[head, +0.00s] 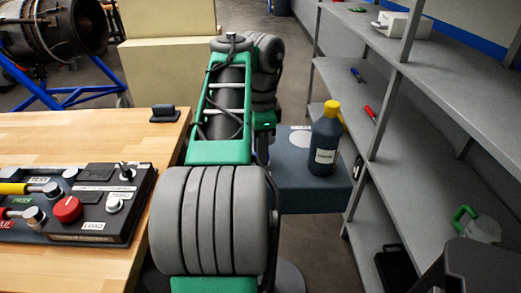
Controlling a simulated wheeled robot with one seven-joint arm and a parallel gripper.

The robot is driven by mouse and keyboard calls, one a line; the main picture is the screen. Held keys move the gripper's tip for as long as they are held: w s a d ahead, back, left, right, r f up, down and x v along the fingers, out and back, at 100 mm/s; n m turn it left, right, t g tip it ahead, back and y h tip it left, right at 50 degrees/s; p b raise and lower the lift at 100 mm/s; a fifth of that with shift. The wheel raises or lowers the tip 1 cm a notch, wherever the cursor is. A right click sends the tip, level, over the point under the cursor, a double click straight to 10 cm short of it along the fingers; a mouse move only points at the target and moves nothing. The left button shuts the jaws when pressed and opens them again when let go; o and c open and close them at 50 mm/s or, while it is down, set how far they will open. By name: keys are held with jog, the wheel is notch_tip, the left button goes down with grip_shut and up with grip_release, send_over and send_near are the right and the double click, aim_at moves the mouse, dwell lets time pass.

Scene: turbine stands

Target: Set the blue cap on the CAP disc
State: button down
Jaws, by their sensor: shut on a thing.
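A pale round disc (298,147) lies on top of a blue-grey stand (313,199), partly hidden by my arm and a bottle. A small light label (300,128) sits behind the disc, too small to read, so I cannot tell whether it says CAP. I cannot make out a blue cap. My arm rises through the middle of the view and bends down on its far side. My gripper does not show; the arm's own links hide that area.
A dark blue bottle (325,146) with a yellow top stands upright on the stand's right side. Grey shelves (420,101) rise close on the right. At left, a wooden table (92,129) holds a control panel (111,188) and a small black object (164,112).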

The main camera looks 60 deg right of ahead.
jog(key=shift+a+f, duration=0.1)
jog(key=shift+f, duration=0.45)
jog(key=c, duration=1.4)
grip_release()
jog(key=o, duration=0.4)
jog(key=shift+r, duration=0.2)
jog(key=shift+o, duration=0.8)
jog(key=shift+r, duration=0.2)
notch_tip(320, 180, up, 7)
jog(key=p, duration=0.6)
jog(key=shift+f+p, duration=0.1)
jog(key=shift+p, duration=0.25)
